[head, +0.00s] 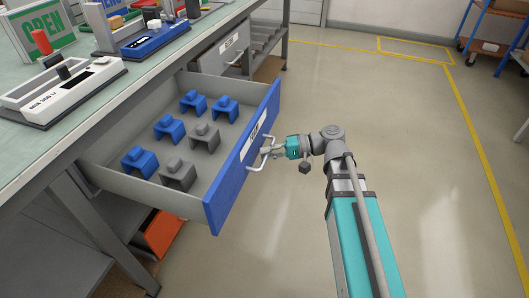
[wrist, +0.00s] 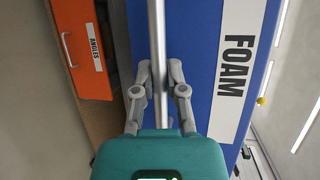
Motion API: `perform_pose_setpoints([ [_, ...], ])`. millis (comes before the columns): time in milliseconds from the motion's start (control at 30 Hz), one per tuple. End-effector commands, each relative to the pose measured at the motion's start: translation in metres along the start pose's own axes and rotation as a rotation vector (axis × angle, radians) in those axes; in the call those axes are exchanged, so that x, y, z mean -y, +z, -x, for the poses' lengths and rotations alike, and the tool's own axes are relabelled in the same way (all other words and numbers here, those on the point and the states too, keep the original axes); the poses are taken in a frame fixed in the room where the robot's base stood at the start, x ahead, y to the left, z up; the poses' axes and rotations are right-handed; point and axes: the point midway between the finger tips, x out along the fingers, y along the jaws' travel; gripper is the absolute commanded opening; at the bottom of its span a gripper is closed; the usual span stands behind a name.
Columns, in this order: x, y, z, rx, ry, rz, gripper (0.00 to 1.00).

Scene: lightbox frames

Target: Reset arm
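My gripper (head: 276,150) is at the front of an open drawer with a blue front (head: 245,155). In the wrist view its two fingers (wrist: 159,78) lie on either side of the grey drawer handle (wrist: 157,30), close against it, and look shut on it. The handle (head: 262,153) also shows in the head view. The blue front carries a FOAM label (wrist: 235,62). My teal and grey arm reaches in from the lower right.
The drawer holds several blue and grey blocks (head: 204,137). An orange ANGLES drawer (wrist: 80,40) is close by. Open floor (head: 420,150) lies to the right; carts (head: 490,30) stand at the far right.

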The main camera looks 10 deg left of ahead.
Motion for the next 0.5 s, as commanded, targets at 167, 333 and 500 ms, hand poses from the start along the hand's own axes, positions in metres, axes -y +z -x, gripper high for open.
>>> perform_pose_setpoints([
  [167, 0.0009, -0.0036, -0.0007, -0.004, -0.002, 0.0, 0.49],
  [333, 0.0009, -0.0023, -0.0014, -0.001, -0.001, 0.001, 0.51],
  [500, 0.0009, -0.0015, -0.0017, 0.0, -0.001, 0.001, 0.51],
])
